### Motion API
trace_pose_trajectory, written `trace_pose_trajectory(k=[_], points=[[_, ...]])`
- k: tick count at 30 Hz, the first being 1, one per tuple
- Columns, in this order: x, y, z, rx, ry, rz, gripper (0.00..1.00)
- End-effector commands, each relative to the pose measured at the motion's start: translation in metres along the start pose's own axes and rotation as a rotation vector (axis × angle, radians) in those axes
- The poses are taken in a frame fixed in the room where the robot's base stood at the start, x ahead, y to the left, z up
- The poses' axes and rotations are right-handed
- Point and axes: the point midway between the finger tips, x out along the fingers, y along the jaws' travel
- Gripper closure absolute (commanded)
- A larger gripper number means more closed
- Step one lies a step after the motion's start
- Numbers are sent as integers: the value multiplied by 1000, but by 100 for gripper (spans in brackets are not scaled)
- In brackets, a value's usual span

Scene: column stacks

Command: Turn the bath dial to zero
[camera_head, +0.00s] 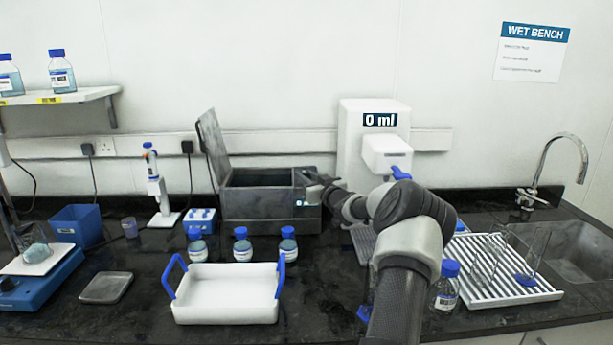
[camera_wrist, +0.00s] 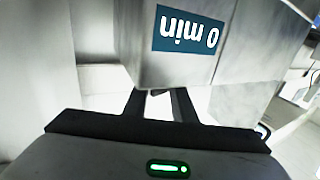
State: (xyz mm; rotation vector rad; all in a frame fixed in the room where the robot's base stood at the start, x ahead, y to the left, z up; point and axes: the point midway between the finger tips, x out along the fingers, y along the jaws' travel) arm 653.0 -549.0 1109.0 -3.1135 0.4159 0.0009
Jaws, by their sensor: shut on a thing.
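The bath (camera_head: 262,208) is a dark grey box with its lid raised, at the middle of the bench in the head view. My gripper (camera_head: 316,184) is at its right end, by the front corner. A small display (camera_head: 306,203) on the bath's front is partly readable and starts with 0. In the wrist view a teal display (camera_wrist: 187,32) reads "0 min" upside down, just beyond my gripper (camera_wrist: 160,100). The two fingers are shut on the dial, which is mostly hidden between and behind them.
A white dispenser (camera_head: 373,140) reading "0 ml" stands right of the bath. Blue-capped bottles (camera_head: 242,246) and a white tray with blue handles (camera_head: 226,307) stand in front. A white drying rack (camera_head: 500,268) and sink (camera_head: 575,245) are at right.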

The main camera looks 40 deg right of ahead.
Motion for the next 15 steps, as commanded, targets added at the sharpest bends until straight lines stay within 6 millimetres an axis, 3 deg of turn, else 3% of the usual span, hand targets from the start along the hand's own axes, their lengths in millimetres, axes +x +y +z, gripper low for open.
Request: trace_pose_trajectory(k=[15], points=[[1, 0, 2, -6, 0, -312, 98]])
